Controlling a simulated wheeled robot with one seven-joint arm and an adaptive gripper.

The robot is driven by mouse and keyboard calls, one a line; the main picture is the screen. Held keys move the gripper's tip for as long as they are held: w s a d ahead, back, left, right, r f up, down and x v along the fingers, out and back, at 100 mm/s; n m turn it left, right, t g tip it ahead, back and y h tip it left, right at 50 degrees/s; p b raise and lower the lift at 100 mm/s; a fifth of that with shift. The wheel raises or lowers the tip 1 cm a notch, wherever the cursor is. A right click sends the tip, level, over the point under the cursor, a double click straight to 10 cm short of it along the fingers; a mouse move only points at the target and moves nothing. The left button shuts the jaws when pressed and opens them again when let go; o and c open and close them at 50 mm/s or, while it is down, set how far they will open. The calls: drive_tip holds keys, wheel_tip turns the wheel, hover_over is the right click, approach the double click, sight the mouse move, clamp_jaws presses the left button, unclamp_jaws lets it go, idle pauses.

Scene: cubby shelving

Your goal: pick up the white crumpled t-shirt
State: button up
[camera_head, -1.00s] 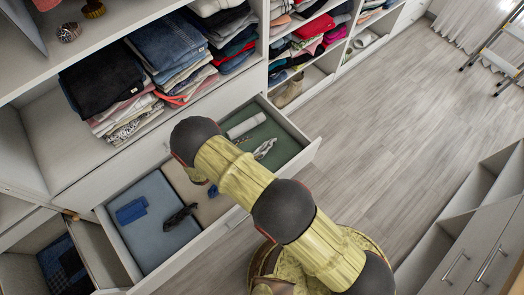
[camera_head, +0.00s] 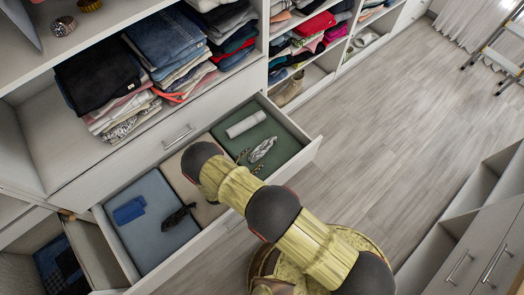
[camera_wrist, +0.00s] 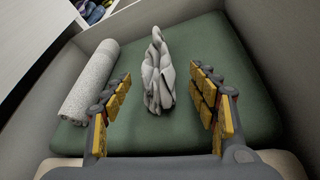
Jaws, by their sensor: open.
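The white crumpled t-shirt (camera_head: 263,149) lies on the green bottom at the right end of the open drawer (camera_head: 309,152). In the wrist view the crumpled t-shirt (camera_wrist: 158,72) stands out as a narrow, folded greyish-white heap. My gripper (camera_wrist: 160,108) is open, with its yellow-padded fingers to the left and right of the near part of the t-shirt. I see no contact between them. In the head view my gripper's fingertips (camera_head: 250,163) show small beside the t-shirt, and my arm hides part of the drawer.
A white rolled cloth (camera_wrist: 90,82) lies left of the t-shirt on the green bottom. The drawer walls rise close around. A blue cloth (camera_head: 129,210) and a dark item (camera_head: 179,216) lie in the blue section. Folded clothes (camera_head: 99,84) fill the shelf above.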

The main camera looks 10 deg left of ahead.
drive_tip(key=shift+x, duration=0.9)
drive_tip(key=shift+c, duration=0.5)
drive_tip(key=c, duration=1.1)
drive_tip(key=shift+c, duration=0.5)
drive_tip(key=shift+r, duration=0.15)
